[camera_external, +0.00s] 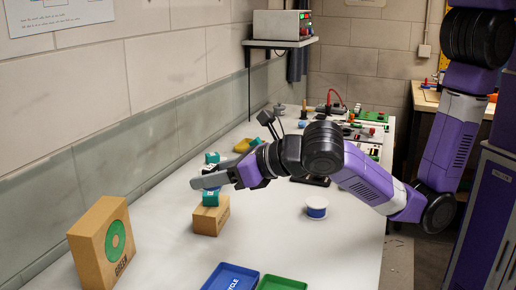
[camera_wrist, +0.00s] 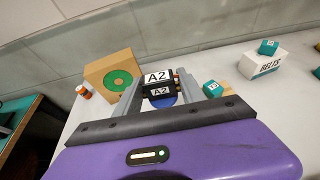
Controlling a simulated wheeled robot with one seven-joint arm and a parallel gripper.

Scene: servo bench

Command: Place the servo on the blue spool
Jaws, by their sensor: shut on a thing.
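The servo (camera_wrist: 158,86) is a small black block with white A2 labels, seen in the wrist view between my two grey fingers. My gripper (camera_wrist: 160,92) is shut on it and holds it over the bench. In the external view my gripper (camera_external: 207,181) is at the left, and a finger hides most of the servo. The blue spool (camera_external: 317,208), with a white rim, stands on the bench well to the right of my gripper. A blue patch shows just below the servo in the wrist view; I cannot tell what it belongs to.
A cardboard box with a green disc (camera_external: 101,243) stands at the left. A teal cube (camera_external: 210,198) sits on a small cardboard box (camera_external: 211,219) below my gripper. Blue (camera_external: 231,277) and green (camera_external: 281,284) trays lie in front. The bench around the spool is clear.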

